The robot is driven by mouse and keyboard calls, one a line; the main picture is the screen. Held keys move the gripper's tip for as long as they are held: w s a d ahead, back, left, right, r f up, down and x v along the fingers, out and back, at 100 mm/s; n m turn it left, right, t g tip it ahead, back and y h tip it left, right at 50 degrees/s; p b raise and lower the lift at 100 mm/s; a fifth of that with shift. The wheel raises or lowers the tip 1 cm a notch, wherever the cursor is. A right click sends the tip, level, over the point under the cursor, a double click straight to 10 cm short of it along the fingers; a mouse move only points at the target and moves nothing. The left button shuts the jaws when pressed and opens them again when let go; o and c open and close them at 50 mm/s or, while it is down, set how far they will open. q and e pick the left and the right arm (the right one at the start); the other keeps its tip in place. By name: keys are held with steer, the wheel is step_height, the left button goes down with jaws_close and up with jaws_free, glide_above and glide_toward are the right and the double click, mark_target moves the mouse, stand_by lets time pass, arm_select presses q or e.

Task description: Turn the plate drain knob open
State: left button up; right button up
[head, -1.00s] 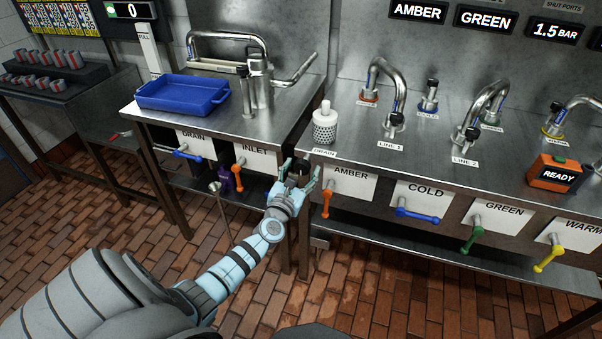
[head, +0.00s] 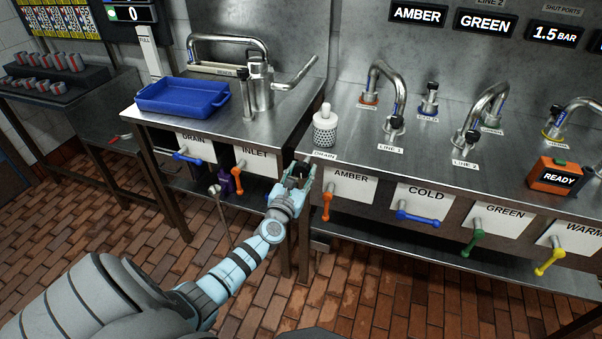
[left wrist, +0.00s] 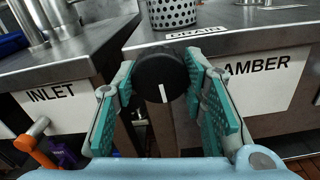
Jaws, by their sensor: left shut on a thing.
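The plate drain knob (left wrist: 160,72) is a round black knob with a white line on its lower half, close to upright in the left wrist view. It sits at the bench front, under the DRAIN label (left wrist: 196,32), between the INLET and AMBER plates. My left gripper (head: 299,172) is shut on it, with one teal finger on each side, as the left wrist view shows. In the head view the fingers mostly hide the knob. My right gripper is not in view.
The orange INLET handle (head: 240,164) is left of the gripper and the orange AMBER handle (head: 327,202) is close on its right. A white perforated strainer (head: 325,128) stands on the bench above. A blue tray (head: 183,95) sits on the left bench.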

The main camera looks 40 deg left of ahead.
arm_select(q)
steer(key=n+b, duration=0.1)
steer(key=n, duration=0.3)
steer(key=shift+f+b, duration=0.15)
steer(key=shift+b, duration=0.15)
steer(key=n+b, duration=0.1)
steer(key=n, duration=0.4)
steer(key=shift+d, duration=0.1)
steer(key=n+b, duration=0.2)
steer(key=n, duration=0.2)
steer(key=shift+n+b, duration=0.55)
steer(key=shift+n, duration=1.55)
steer(key=o, duration=1.2)
steer(key=shift+r, duration=0.2)
steer(key=shift+c, duration=0.2)
